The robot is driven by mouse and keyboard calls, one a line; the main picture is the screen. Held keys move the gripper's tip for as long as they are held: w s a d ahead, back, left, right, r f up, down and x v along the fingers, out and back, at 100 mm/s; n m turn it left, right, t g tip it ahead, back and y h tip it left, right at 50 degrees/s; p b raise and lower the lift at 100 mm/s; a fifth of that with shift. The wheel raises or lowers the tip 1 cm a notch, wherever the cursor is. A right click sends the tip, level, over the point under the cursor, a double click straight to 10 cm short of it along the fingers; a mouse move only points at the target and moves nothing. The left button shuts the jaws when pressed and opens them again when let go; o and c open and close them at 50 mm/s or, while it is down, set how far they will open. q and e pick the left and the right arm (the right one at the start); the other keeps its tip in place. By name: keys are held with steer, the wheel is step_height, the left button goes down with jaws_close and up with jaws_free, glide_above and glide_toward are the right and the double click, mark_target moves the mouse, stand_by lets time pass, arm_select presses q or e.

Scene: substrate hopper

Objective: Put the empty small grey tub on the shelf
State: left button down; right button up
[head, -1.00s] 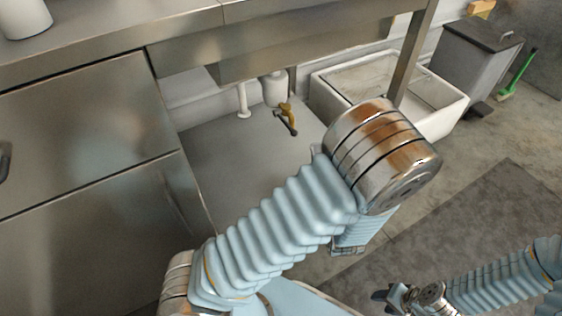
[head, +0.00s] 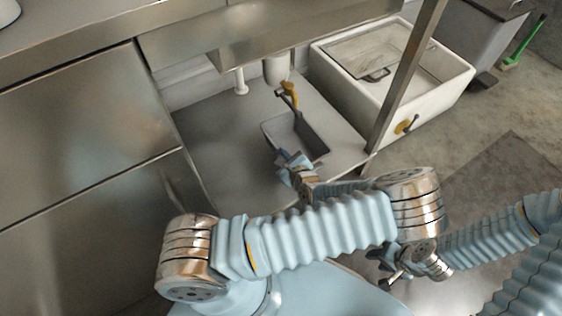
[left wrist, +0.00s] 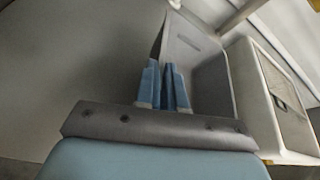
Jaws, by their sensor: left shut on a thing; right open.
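The small grey tub (head: 313,137) shows in the head view above the grey shelf (head: 222,138) under the counter, near its front right part. It looks empty, and I cannot tell whether its base touches the shelf. My left gripper (head: 290,162) is shut on the tub's near wall. In the left wrist view the two blue fingertips (left wrist: 166,84) pinch that wall, with the tub's inside (left wrist: 204,76) to the right. My right gripper (head: 384,268) is open and empty, low in the head view, partly hidden by my left arm.
A brass-coloured valve (head: 289,90) and a white pipe (head: 241,82) stand behind the tub. A metal leg (head: 400,85) rises at the shelf's right end, before a white basin (head: 440,105). The shelf's left part is clear.

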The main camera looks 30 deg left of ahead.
arm_select(q)
steer(key=f, duration=0.3)
steer(key=w+a+f+b, duration=0.1)
steer(key=shift+a+f, duration=0.1)
steer(key=shift+f, duration=0.2)
steer(key=c, duration=1.2)
jaws_free()
steer(key=shift+s, duration=0.1)
steer(key=shift+c, duration=0.2)
steer(key=p+v, duration=0.1)
steer(key=v, duration=1.1)
